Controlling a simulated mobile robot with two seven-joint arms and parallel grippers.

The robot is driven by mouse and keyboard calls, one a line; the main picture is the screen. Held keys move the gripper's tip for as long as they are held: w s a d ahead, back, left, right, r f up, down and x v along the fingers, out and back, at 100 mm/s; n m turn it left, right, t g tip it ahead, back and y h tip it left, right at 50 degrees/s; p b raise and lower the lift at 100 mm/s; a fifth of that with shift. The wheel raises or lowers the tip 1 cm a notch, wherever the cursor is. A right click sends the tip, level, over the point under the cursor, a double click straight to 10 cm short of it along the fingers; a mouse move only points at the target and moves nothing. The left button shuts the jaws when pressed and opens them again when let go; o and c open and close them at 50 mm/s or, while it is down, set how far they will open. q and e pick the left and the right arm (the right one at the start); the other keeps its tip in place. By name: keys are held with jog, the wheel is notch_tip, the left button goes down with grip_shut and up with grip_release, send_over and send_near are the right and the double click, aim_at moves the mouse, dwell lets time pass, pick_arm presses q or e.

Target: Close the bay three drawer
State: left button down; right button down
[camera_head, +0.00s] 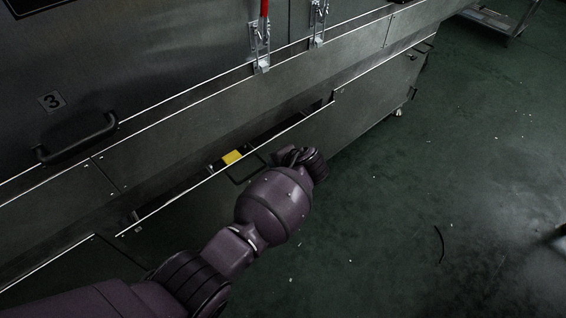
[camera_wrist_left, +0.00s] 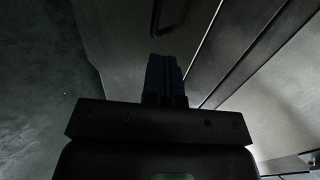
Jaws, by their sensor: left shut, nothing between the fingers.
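The bay three drawer (camera_head: 192,204) is in the lower part of the grey metal machine, under the plate marked 3 (camera_head: 51,101). It stands partly out, with a dark gap behind its top edge and a yellow item (camera_head: 232,157) in the gap. A dark drawer handle (camera_head: 243,172) is on its front, partly behind my arm. My left gripper (camera_head: 296,157) is in front of the drawer and partly hidden by my wrist. In the left wrist view its fingers (camera_wrist_left: 165,75) are together and empty, pointing toward a panel with a dark handle (camera_wrist_left: 156,18). I cannot tell whether they touch the panel.
A larger dark handle (camera_head: 80,140) is on the upper panel. Metal latches (camera_head: 260,50), one with a red lever, are at the top. A neighbouring lower panel (camera_head: 375,100) runs to the right. The green floor (camera_head: 450,170) is mostly clear. A low cart (camera_head: 505,22) stands far right.

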aim_at(259, 155)
pick_arm(q)
jog(key=w+a+f, duration=0.1)
jog(key=w+a+f+b, duration=0.1)
jog(key=w, duration=0.1)
jog(key=shift+w+a, duration=0.3)
jog(key=shift+a, duration=0.05)
jog(key=shift+w+a+r+b, duration=0.25)
jog(key=shift+w+a+b, duration=0.1)
jog(key=shift+w, duration=0.2)
pick_arm(e)
jog(key=shift+d+f+t, duration=0.15)
jog(key=shift+f+t, duration=0.05)
jog(key=shift+t, duration=0.3)
